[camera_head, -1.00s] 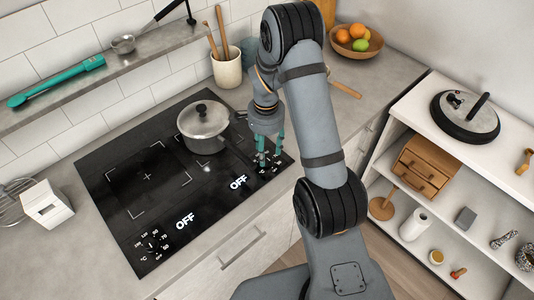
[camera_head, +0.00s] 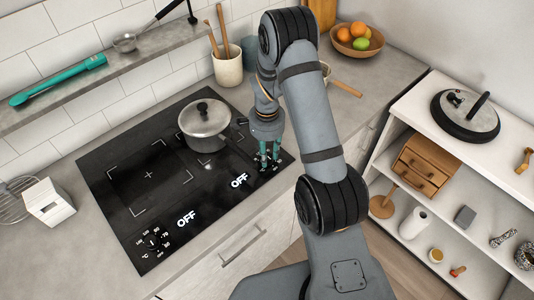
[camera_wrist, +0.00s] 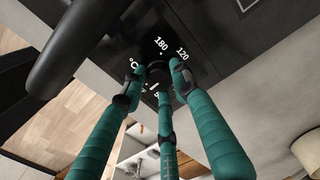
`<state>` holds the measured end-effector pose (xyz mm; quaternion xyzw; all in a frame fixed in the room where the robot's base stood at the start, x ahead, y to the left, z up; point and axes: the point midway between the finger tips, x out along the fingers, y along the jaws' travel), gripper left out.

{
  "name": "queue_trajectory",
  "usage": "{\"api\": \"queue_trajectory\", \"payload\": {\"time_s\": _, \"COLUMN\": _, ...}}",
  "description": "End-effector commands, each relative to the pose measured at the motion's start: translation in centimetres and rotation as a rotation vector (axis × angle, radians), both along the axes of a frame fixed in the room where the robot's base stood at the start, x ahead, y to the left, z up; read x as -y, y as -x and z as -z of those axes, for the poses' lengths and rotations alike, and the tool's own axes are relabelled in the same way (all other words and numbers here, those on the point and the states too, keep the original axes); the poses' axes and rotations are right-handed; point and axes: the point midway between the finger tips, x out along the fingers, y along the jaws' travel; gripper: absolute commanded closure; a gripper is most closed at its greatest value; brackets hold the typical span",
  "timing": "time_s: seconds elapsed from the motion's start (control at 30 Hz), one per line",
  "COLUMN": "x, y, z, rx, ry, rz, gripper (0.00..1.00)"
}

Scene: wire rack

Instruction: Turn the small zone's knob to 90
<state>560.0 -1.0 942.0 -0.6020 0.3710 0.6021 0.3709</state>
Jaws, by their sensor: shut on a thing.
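The black cooktop (camera_head: 120,213) has two dial knobs on its front strip, each with a white OFF display nearby. The right knob (camera_wrist: 158,72) is between my teal fingertips in the wrist view, with 180 and 120 readable on its scale. My gripper (camera_head: 268,158) points down over the right front corner of the cooktop, shut on this knob. Its fingers hide most of the knob and part of the scale, so I cannot read where the knob points. The left knob (camera_head: 152,242) stands free at the front left, its scale in view.
A lidded grey pot (camera_head: 204,125) stands on the cooktop close behind my gripper. A utensil crock (camera_head: 228,69) is at the back, and a fruit bowl (camera_head: 358,43) is at the back right. The bracketed left zone (camera_head: 148,175) is clear.

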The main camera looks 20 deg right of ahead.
Motion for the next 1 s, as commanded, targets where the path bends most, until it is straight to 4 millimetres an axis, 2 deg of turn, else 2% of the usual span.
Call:
{"api": "queue_trajectory", "payload": {"time_s": 0.33, "x": -0.01, "y": -0.03, "z": -0.02, "rx": 0.001, "ry": 0.0, "rz": 0.0, "gripper": 0.97}}
{"api": "queue_trajectory", "payload": {"time_s": 0.67, "x": -0.01, "y": -0.06, "z": 0.12, "rx": 0.002, "ry": 0.0, "rz": -0.05, "gripper": 0.97}}
{"api": "queue_trajectory", "payload": {"time_s": 1.0, "x": 0.0, "y": -0.1, "z": 0.29, "rx": 0.004, "ry": 0.0, "rz": -0.289, "gripper": 0.97}}
